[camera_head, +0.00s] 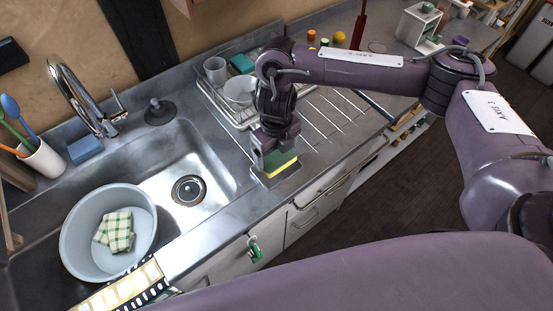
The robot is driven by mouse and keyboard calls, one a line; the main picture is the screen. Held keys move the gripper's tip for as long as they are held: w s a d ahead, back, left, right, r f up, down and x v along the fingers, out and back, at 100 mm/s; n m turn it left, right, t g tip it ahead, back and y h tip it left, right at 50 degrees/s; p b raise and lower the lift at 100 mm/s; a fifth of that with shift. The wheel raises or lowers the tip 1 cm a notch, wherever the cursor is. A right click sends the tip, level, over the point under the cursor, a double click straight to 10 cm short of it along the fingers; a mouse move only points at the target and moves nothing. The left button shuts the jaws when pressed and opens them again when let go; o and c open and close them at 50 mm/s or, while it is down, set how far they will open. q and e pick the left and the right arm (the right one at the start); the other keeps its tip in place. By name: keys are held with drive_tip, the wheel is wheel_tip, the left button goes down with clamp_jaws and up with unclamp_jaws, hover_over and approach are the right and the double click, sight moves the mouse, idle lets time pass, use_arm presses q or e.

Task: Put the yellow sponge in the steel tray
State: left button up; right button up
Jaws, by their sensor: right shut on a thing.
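The yellow sponge (284,170) has a dark green top layer. My right gripper (275,153) comes down from above and is shut on the sponge. The sponge is over or in a small steel tray (263,182) on the counter, right of the sink. I cannot tell whether the sponge touches the tray's floor, and it hides part of the tray. My left gripper is not in view.
A dish rack (214,97) with cups stands behind my right gripper. The sink (165,185) lies to the left, with a grey basin (73,240) holding a checked cloth (117,231). A blue sponge (85,149) lies by the faucet (85,100). Ridged drainboard is right of the tray.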

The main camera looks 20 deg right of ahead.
sight(277, 155)
wheel_tip(277, 155, down, 4)
drive_tip(key=shift+s+r+b, duration=0.1)
drive_tip(key=shift+r+b, duration=0.1)
drive_tip(key=shift+b, duration=0.2)
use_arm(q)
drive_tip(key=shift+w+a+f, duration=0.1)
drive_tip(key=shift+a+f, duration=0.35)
use_arm(e)
drive_tip(key=shift+f, duration=0.1)
drive_tip(key=shift+f, duration=0.15)
drive_tip(key=o, duration=0.8)
drive_tip(key=shift+r, duration=0.45)
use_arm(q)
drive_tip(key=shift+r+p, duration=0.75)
use_arm(e)
wheel_tip(277, 155, up, 12)
drive_tip(key=shift+f, duration=0.25)
